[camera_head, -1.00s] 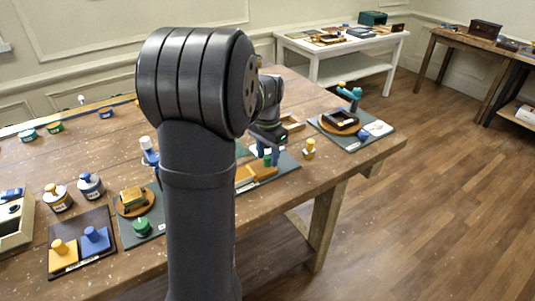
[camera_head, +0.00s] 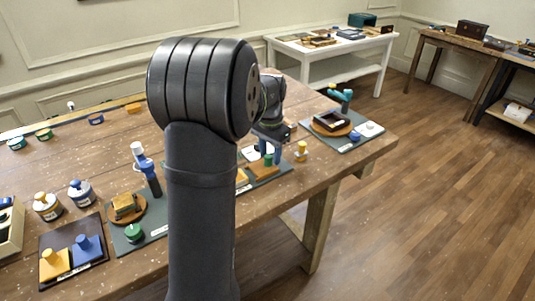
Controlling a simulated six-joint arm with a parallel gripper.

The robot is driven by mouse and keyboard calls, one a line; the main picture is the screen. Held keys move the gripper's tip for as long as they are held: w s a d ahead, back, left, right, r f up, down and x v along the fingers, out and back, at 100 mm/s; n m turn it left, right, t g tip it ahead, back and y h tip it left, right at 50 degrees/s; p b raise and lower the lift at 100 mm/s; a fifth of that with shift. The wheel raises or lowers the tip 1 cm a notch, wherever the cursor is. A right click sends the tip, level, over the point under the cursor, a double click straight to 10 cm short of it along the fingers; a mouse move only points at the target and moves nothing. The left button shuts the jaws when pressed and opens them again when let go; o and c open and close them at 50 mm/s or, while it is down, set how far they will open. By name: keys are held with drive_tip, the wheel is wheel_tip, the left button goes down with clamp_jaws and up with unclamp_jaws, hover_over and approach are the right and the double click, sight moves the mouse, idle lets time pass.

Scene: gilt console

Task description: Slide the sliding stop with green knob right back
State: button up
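A round green knob (camera_head: 134,232) stands on a grey board at the front left of the table. A small green piece (camera_head: 44,134) and a teal piece (camera_head: 16,143) sit near the long rail at the back left. I cannot tell for sure which of these belongs to the sliding stop. My gripper (camera_head: 271,158) is low over another grey board, close to an orange block (camera_head: 264,168). My upper arm hides part of that board. The fingers are too small and partly covered to tell whether they are open or touching anything.
A board with a round wooden base (camera_head: 331,130) is at the table's right end. Yellow and blue blocks share a dark tray (camera_head: 72,268) at front left. Two jars (camera_head: 81,193) stand behind it.

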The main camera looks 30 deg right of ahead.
sight(269, 155)
drive_tip(key=shift+o, duration=0.2)
drive_tip(key=shift+a+r, duration=0.1)
wheel_tip(269, 155, up, 17)
drive_tip(key=shift+r, duration=0.15)
idle(0.3)
idle(0.4)
wheel_tip(269, 155, down, 17)
drive_tip(key=shift+f, duration=0.2)
drive_tip(key=shift+a+f, duration=0.1)
drive_tip(key=shift+a, duration=0.3)
